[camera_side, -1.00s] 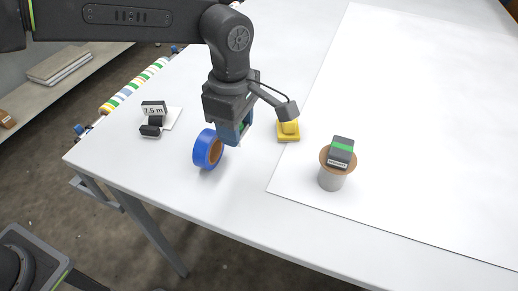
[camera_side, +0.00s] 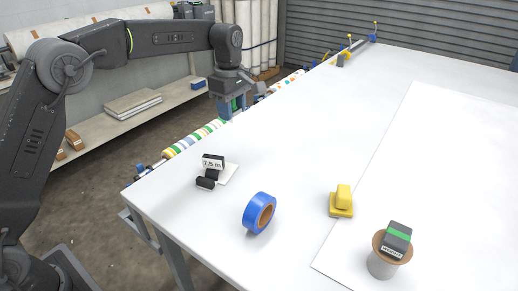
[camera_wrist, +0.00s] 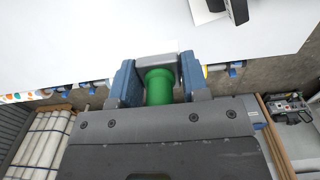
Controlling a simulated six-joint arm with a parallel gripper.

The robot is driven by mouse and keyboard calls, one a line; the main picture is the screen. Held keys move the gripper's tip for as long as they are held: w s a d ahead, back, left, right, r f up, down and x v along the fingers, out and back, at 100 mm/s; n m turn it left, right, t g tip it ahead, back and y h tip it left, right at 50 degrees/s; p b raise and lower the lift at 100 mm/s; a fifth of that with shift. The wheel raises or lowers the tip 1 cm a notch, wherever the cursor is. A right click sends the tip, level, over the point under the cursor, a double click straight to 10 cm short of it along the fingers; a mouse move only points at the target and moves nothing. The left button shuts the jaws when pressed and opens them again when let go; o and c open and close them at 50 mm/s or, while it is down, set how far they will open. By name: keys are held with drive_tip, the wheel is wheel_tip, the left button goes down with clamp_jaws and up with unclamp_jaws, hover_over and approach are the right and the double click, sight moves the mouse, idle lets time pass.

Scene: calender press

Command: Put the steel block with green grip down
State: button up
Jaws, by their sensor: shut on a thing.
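My gripper (camera_wrist: 160,88) is shut on the steel block with green grip (camera_wrist: 158,87). In the wrist view its blue fingers clasp the green round grip from both sides, and the grey steel part shows just beyond it. In the side view my gripper (camera_side: 232,105) is at the table's far left edge, near the striped roller, with the block mostly hidden by the fingers. I cannot tell how high the block is above the surface.
The white table (camera_side: 300,130) is clear in the middle. Striped rollers (camera_side: 195,138) line the edge.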

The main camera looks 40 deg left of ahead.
drive_tip(key=w+a, duration=0.2)
drive_tip(key=a, duration=0.4)
hover_over(258, 148)
wheel_tip(258, 148, down, 7)
drive_tip(key=shift+f, duration=2.05)
drive_tip(key=shift+f, duration=0.15)
drive_tip(key=o, duration=1)
drive_tip(key=shift+c, duration=0.2)
